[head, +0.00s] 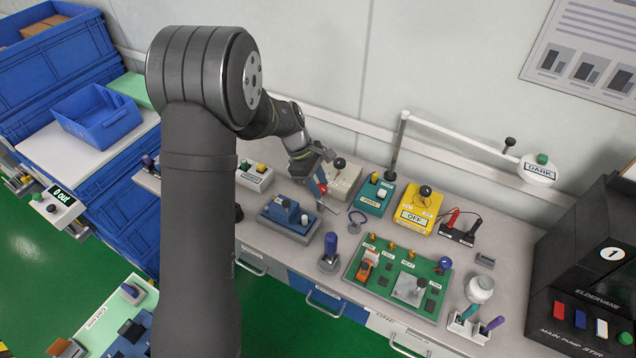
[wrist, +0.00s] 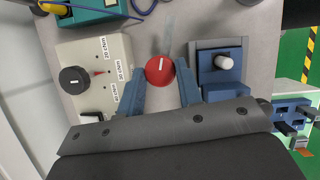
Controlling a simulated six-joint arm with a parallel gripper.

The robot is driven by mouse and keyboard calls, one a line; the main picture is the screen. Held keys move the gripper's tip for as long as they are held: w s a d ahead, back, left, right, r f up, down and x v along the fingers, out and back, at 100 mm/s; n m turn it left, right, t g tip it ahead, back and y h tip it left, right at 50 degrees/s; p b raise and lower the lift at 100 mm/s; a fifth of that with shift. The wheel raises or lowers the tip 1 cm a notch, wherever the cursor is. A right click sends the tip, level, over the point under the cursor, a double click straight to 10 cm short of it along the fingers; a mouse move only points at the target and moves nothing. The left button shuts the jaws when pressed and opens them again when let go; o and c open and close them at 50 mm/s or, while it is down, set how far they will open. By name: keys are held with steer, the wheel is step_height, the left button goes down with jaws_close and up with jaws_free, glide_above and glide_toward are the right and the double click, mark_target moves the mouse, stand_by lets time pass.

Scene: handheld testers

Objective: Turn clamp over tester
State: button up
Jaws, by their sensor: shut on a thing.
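A round red knob (wrist: 159,69) with a white line on top is between the two blue fingers of my gripper (wrist: 160,80). The fingers are shut on it. A thin pale strip (wrist: 168,35), seemingly the clamp's arm, points away from the knob, beside the tester and not over it. The blue tester (head: 284,210) sits in a grey cradle, with a white knob on it; it also shows in the wrist view (wrist: 224,92), right of the fingers. In the head view my gripper (head: 321,190) is just behind and right of the tester; the knob is partly hidden there.
A beige box with a black dial (head: 342,178) stands close behind my gripper. A teal box (head: 373,196), a yellow box (head: 419,210) and a blue loop (head: 357,219) are to the right. A blue-handled tool (head: 330,248) stands in front, near a green board (head: 437,268).

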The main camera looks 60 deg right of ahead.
steer(key=m, duration=0.1)
steer(key=m+y, duration=0.1)
steer(key=m, duration=0.1)
steer(key=shift+d+m, duration=0.2)
steer(key=shift+m, duration=0.1)
steer(key=m+y, duration=0.1)
steer(key=m, duration=0.1)
steer(key=m+y, duration=0.1)
steer(key=m, duration=0.1)
steer(key=shift+s+d+m+t, duration=0.1)
steer(key=shift+s+m+t, duration=0.05)
steer(key=shift+m+t, duration=0.2)
steer(key=m+t+y, duration=0.1)
steer(key=m, duration=0.2)
steer(key=m+t, duration=0.1)
steer(key=m, duration=0.2)
steer(key=shift+s+d+m+y, duration=0.15)
steer(key=shift+m+y, duration=0.1)
steer(key=shift+y, duration=0.15)
steer(key=o, duration=0.9)
steer(key=shift+o, duration=0.2)
steer(key=v, duration=1.7)
steer(key=shift+r, duration=0.25)
steer(key=shift+s+f, duration=0.1)
steer(key=shift+f, duration=0.05)
